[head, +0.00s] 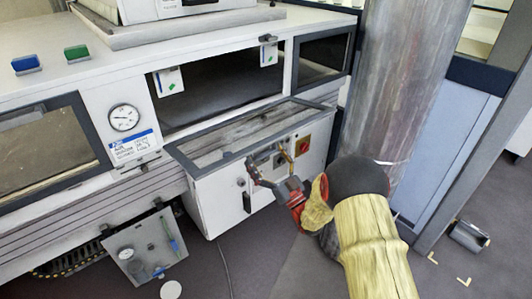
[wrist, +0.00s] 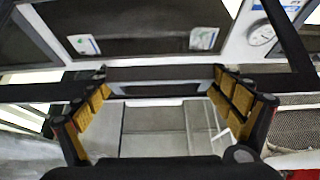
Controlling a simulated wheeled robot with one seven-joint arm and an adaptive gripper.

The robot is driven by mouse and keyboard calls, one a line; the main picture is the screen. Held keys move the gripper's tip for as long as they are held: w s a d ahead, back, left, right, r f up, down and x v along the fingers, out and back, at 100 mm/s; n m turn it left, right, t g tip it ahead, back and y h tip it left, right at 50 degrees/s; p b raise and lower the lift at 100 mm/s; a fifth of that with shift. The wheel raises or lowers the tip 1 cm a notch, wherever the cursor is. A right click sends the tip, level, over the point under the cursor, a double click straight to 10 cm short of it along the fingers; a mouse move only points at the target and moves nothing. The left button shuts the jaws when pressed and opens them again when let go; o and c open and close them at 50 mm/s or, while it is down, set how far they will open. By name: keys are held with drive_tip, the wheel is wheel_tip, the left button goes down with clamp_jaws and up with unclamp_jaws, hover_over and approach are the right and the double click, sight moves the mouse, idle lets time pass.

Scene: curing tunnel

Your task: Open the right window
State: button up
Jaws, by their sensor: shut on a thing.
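The right window (head: 185,151) is a grey-framed pane on the white tunnel's front. It is swung down and outward, lying nearly flat in front of a dark opening (head: 220,90). My gripper (head: 266,160) is at the pane's front edge. In the wrist view, my gripper (wrist: 158,76) has its yellow-padded fingers wide apart, on either side of a grey bar that looks like the window's handle (wrist: 160,73). The exact contact is small and partly hidden. The left window (head: 45,150) is closed.
A pressure gauge (head: 123,117) sits between the two windows. A smaller dark window (head: 323,56) is at the right. A large grey cylinder (head: 400,75) stands close to my arm's right. A control panel (head: 145,246) juts out low at the left. Grey floor (head: 270,260) is clear in front.

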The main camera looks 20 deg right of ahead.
drive_tip(key=shift+f, duration=0.15)
drive_tip(key=o, duration=1.4)
drive_tip(key=v, duration=1.2)
